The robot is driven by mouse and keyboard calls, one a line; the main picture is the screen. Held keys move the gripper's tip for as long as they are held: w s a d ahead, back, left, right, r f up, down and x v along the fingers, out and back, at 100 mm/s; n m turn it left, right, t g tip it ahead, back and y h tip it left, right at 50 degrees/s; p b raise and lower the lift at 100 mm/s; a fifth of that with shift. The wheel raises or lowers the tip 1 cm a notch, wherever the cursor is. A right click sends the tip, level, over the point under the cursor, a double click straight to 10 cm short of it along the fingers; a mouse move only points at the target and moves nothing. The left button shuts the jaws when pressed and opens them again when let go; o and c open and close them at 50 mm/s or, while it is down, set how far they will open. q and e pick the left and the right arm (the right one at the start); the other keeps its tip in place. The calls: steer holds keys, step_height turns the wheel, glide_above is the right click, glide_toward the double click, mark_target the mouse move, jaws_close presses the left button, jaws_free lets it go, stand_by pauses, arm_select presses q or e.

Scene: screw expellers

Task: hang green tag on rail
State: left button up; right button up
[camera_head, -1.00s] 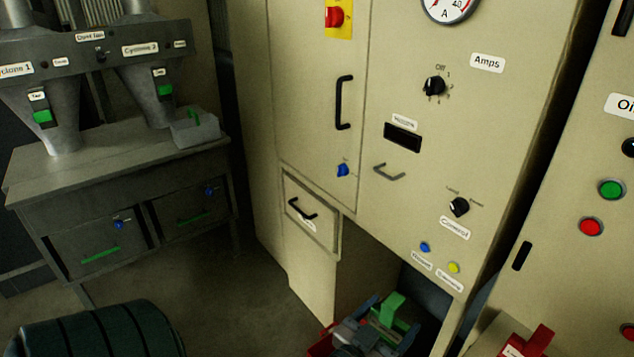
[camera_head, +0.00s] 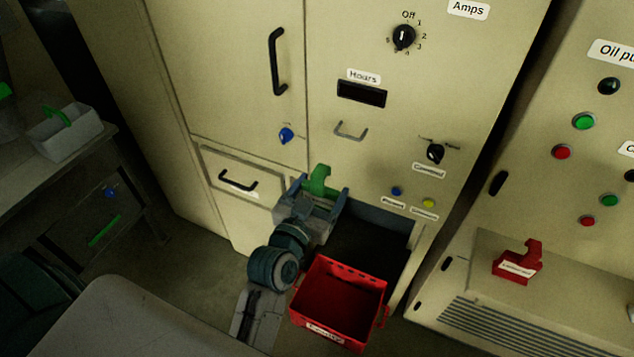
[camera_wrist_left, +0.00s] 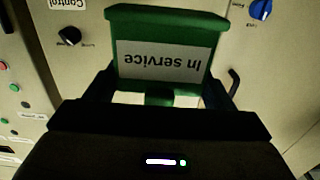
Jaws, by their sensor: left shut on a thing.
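The green tag (camera_head: 320,181) has a hooked top in the head view. In the left wrist view the tag (camera_wrist_left: 160,55) carries a white label reading "In service", upside down. My left gripper (camera_head: 316,200) is shut on the tag's lower part and holds it in front of the cabinet. The likely rail is a small grey bar (camera_head: 351,131) on the cabinet face under the "Hours" display. It is above and to the right of the tag, and the two are apart. My right gripper is not in view.
A red open bin (camera_head: 338,303) stands below right of my left gripper. A red tag (camera_head: 517,262) stands on a ledge at right. A black handle (camera_head: 277,62), a blue knob (camera_head: 286,136) and a black knob (camera_head: 435,153) stick out of the cabinet near the bar.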

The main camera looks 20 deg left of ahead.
arm_select(q)
steer(key=shift+w+d, duration=0.2)
steer(key=shift+w, duration=0.35)
steer(key=shift+w+a, duration=0.1)
steer(key=shift+w, duration=0.25)
steer(key=w+b, duration=0.3)
steer(key=w, duration=1.1)
steer(key=shift+f+b, duration=0.1)
steer(key=shift+b, duration=0.3)
steer(key=shift+d+f, duration=0.2)
steer(key=shift+f, duration=0.5)
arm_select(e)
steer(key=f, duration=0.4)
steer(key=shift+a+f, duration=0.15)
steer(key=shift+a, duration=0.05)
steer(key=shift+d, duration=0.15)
